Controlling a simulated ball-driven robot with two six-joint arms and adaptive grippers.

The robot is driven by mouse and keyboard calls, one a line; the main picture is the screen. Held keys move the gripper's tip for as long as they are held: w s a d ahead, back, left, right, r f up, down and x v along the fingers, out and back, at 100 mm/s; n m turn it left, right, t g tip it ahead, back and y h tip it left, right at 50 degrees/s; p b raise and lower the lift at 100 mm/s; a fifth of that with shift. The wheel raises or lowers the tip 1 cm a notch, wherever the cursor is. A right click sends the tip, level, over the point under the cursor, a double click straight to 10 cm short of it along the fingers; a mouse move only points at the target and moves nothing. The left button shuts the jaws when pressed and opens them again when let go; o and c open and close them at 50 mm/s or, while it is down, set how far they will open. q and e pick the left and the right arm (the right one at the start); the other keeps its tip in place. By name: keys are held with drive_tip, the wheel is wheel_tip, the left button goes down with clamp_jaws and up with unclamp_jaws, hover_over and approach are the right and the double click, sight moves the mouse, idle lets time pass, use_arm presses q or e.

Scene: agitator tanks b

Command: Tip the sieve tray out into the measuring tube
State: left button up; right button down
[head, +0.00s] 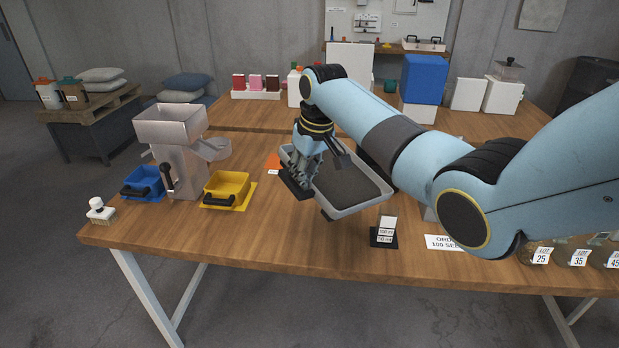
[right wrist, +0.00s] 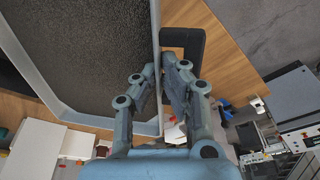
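The sieve tray (head: 345,211) is a grey, shallow, rounded tray with a dark grainy layer in it, over the middle of the front table. It fills the left of the right wrist view (right wrist: 156,30). My right gripper (head: 299,183) is at the tray's left end. In the right wrist view its two fingers (right wrist: 160,66) close on either side of the tray wall, beside a black plate. I cannot tell whether the tray touches the table. I cannot make out a measuring tube; my right arm hides part of the table. My left gripper is out of view.
A beige hopper machine (head: 181,160) stands left, with a blue bin (head: 143,183) and a yellow bin (head: 228,188). A small labelled stand (head: 384,235) is in front of the tray. Labelled jars (head: 536,253) stand at the right edge.

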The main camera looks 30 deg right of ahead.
drive_tip(key=shift+r, duration=0.3)
drive_tip(key=shift+d+r, duration=0.1)
drive_tip(key=shift+r, duration=0.1)
drive_tip(key=shift+s+d+r+y, duration=0.1)
drive_tip(key=shift+s+r+y, duration=0.15)
drive_tip(key=shift+r+y, duration=0.05)
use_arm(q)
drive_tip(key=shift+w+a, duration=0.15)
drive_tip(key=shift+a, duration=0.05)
use_arm(e)
drive_tip(key=shift+r+t, duration=0.1)
drive_tip(key=shift+t, duration=0.2)
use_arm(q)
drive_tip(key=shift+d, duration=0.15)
use_arm(e)
drive_tip(key=shift+s+d+r+t+y, duration=0.2)
drive_tip(key=shift+r, duration=0.25)
drive_tip(key=shift+s+d+r+t+y, duration=0.15)
drive_tip(key=shift+r+t+y, duration=0.05)
drive_tip(key=shift+r, duration=0.2)
drive_tip(key=shift+r, duration=0.1)
